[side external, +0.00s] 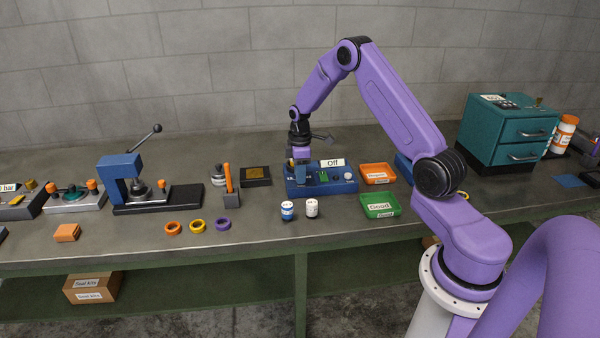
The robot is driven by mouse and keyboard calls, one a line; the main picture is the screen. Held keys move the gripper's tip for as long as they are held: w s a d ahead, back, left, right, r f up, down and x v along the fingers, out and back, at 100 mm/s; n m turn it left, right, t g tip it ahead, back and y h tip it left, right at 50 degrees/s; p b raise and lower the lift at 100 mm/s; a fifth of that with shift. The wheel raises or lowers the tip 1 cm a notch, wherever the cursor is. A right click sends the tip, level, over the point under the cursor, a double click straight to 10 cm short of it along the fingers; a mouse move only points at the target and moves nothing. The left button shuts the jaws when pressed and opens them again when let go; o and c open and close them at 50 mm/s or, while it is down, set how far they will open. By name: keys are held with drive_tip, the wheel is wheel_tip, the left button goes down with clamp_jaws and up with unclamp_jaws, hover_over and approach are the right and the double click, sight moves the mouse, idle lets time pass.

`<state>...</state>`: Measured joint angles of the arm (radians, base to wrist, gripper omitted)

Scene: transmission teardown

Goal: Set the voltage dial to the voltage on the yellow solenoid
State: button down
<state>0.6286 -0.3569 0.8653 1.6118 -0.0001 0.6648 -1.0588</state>
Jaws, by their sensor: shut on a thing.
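A blue test unit (318,191) sits on the bench, with a white sign (333,162) reading "Off" at its back. My gripper (302,181) points down at the left part of this unit. It is shut on what appears to be the voltage dial, which the fingers hide. A small yellow patch (291,162) shows just left of the gripper; I cannot tell if it is the yellow solenoid.
An orange tray (377,181) and a green "Good" tray (380,212) lie right of the unit. A teal drawer cabinet (508,134) stands far right. A blue press (125,182) stands left. Orange, yellow and purple rings (222,224) lie at the front.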

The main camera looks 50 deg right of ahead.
idle(0.4)
drive_tip(key=c, duration=0.8)
unclamp_jaws()
drive_tip(key=shift+c, duration=0.2)
wheel_tip(320, 180, up, 18)
drive_tip(key=shift+f, duration=0.25)
drive_tip(key=s+a+r+n, duration=0.1)
drive_tip(key=s+a, duration=0.6)
drive_tip(key=a, duration=0.4)
drive_tip(key=s+a+r+n, duration=0.1)
drive_tip(key=s+a+r, duration=0.1)
drive_tip(key=s+a, duration=0.7)
drive_tip(key=s+a+f, duration=0.1)
drive_tip(key=s+a, duration=0.1)
drive_tip(key=s, duration=0.7)
drive_tip(key=s+a+f+n, duration=0.1)
drive_tip(key=s+a+f, duration=0.1)
drive_tip(key=s, duration=0.8)
drive_tip(key=shift+s+a+n, duration=0.25)
drive_tip(key=shift+a+n, duration=0.05)
